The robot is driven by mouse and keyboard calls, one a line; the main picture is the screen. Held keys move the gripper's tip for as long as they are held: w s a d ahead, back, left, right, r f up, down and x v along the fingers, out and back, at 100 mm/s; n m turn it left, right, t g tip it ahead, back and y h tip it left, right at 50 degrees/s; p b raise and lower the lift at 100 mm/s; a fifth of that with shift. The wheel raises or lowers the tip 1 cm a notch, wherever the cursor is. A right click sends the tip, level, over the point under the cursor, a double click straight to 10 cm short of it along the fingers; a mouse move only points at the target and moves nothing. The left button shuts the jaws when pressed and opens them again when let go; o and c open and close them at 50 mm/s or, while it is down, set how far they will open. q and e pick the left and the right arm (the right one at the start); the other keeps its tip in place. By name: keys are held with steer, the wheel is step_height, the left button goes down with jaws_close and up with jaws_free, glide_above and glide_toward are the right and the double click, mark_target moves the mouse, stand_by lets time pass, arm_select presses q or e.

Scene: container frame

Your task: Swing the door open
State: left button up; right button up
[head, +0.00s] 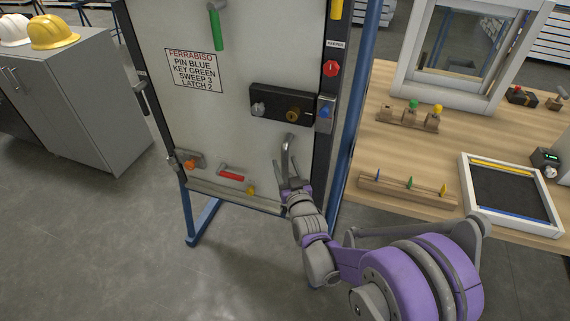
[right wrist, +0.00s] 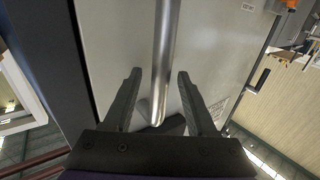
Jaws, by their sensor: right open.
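The door (head: 225,120) is a pale grey panel standing in a dark and blue frame. It looks closed or nearly so. A grey metal handle (head: 287,152) hangs below the black lock box (head: 270,106) near the door's right edge. My right gripper (head: 290,178) is open at the handle's lower part. In the right wrist view the handle (right wrist: 165,50) shows as a shiny bar running between the two spread fingers, with a gap on each side. Whether the fingers reach fully around it is hard to tell. My left gripper is not in view.
A printed sign (head: 195,71) and a green handle (head: 216,30) are on the door. Red, orange and yellow latch parts sit low on it. A wooden table (head: 400,155) with fixtures stands right. A grey cabinet (head: 85,95) stands left. The floor (head: 110,230) in front is clear.

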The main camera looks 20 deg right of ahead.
steer(key=shift+w, duration=0.45)
steer(key=shift+c, duration=0.4)
jaws_close()
stand_by(0.8)
